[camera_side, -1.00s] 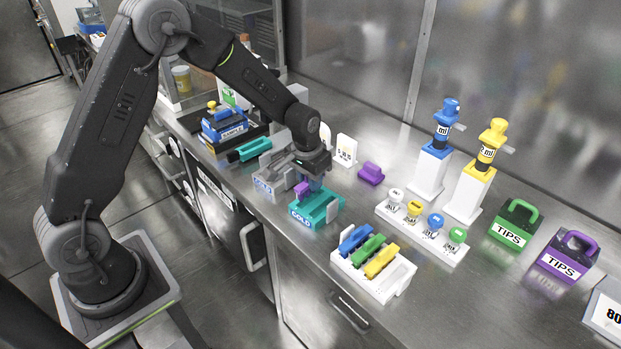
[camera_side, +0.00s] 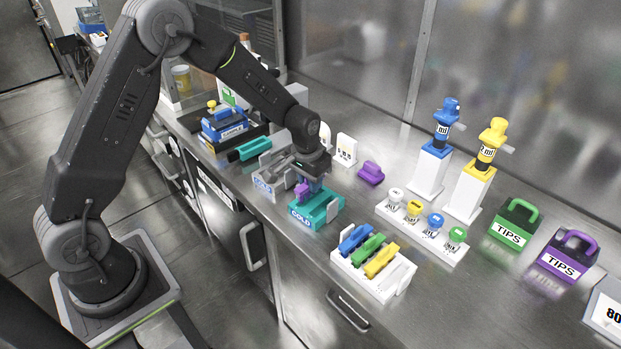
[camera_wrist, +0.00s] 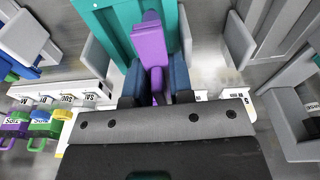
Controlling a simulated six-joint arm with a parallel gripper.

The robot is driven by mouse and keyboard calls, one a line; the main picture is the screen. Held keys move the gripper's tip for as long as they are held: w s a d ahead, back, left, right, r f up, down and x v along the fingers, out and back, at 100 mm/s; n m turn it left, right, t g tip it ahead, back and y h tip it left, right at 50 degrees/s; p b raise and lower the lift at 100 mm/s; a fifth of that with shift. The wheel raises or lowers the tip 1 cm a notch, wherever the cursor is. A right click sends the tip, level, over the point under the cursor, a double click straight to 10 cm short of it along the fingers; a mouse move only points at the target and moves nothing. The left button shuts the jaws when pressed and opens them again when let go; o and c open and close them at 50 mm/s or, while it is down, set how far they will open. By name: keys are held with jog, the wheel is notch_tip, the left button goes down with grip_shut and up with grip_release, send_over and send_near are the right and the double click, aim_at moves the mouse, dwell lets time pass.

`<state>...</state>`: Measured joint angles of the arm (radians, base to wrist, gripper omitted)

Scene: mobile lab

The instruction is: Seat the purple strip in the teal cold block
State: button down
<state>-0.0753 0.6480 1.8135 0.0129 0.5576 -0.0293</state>
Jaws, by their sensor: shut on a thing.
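The purple strip (camera_side: 302,189) is in my gripper (camera_side: 311,185), at the top of the teal cold block (camera_side: 318,211) labelled COLD. In the wrist view the purple strip (camera_wrist: 150,45) lies between the two blue-grey fingers of my gripper (camera_wrist: 156,82), which are shut on it. The teal cold block (camera_wrist: 110,25) shows behind and around the strip there. The strip's lower edge is hidden, so I cannot tell whether it touches the block or sits in a slot.
A white rack (camera_side: 369,279) with blue, green and yellow strips stands in front right. A grey block (camera_side: 268,180) is close on the left. Another purple piece (camera_side: 371,173) lies behind. A white holder (camera_side: 421,231) with several capped tubes is to the right.

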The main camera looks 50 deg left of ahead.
jog(key=shift+f, duration=0.85)
jog(key=c, duration=0.9)
grip_release()
jog(key=r, duration=0.4)
jog(key=s+r, duration=0.1)
jog(key=r, duration=0.8)
jog(key=shift+s+d+r, duration=0.1)
jog(key=shift+s+r, duration=0.2)
jog(key=shift+s, duration=0.05)
jog(key=shift+r, duration=0.1)
jog(key=s+d+r+t, duration=0.2)
jog(key=s+r, duration=0.9)
jog(key=s, duration=0.5)
jog(key=s+d+t, duration=0.1)
jog(key=s, duration=0.3)
jog(key=s+m+t, duration=0.1)
jog(key=s, duration=0.3)
jog(key=shift+s+d+r, duration=0.1)
jog(key=shift+d+r, duration=0.1)
jog(key=shift+r, duration=0.05)
